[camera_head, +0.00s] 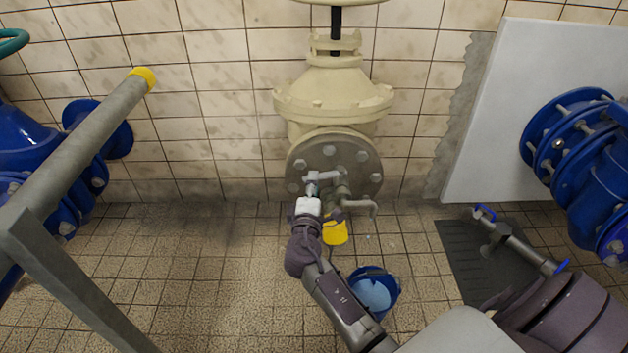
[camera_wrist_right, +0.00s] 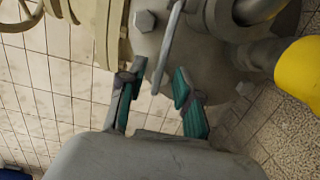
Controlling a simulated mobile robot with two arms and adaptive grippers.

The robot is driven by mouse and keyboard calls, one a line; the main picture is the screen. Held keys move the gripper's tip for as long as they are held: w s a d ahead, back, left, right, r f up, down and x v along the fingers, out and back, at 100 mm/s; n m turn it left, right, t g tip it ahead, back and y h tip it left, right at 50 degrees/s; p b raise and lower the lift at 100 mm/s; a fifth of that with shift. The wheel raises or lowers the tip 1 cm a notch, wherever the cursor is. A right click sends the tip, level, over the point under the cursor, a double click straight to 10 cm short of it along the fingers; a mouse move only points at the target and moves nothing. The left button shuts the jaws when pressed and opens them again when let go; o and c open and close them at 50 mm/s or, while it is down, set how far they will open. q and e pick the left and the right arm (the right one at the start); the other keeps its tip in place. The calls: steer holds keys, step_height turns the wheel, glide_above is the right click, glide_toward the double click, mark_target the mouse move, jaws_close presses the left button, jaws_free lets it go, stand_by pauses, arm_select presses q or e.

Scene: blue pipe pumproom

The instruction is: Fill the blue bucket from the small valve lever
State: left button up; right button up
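The small valve lever (camera_head: 322,176) is a pale metal handle on the flange of the cream valve. A tap with a bent spout (camera_head: 366,207) sits to its right. My right gripper (camera_head: 311,189) is at the lever. In the right wrist view its teal-padded fingers (camera_wrist_right: 160,98) are apart, with the lever (camera_wrist_right: 168,48) between them; a gap shows on both sides. The blue bucket (camera_head: 394,288) stands upright on the floor, nearer than the spout, partly hidden by my right arm. Its inside is pale blue; I cannot tell whether that is water. My left gripper is not in view.
A grey railing (camera_head: 85,145) with a yellow end crosses the left. Blue pipework (camera_head: 585,160) and a dark mat (camera_head: 462,262) are at right. The left-centre floor is clear.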

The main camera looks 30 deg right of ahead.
steer(key=shift+x, duration=1.55)
jaws_close()
